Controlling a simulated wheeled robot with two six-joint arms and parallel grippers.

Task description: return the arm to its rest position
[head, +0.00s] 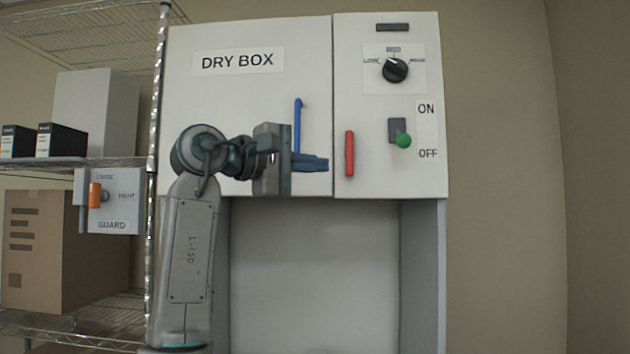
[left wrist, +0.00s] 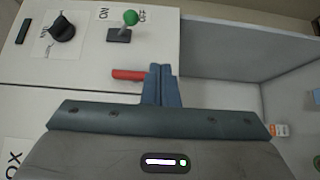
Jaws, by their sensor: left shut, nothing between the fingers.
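My left arm rises in front of the dry box (head: 315,75), a white cabinet, and bends to the right at its top. My left gripper (head: 326,164) is shut and empty, in front of the lower part of the cabinet door. Its fingertips point right, toward a red handle (head: 349,153), with a small gap between them in the head view. In the left wrist view the shut fingers (left wrist: 162,75) show beside the red handle (left wrist: 128,75). A blue handle (head: 297,125) stands upright behind the gripper, partly hidden by it. My right gripper is not in view.
On the right panel are a black dial (head: 396,70) and a green-knobbed switch (head: 403,140) between ON and OFF labels. A wire shelf (head: 60,162) at left holds boxes and a guard box (head: 114,200) with an orange lever. Below the cabinet is an open recess (head: 315,270).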

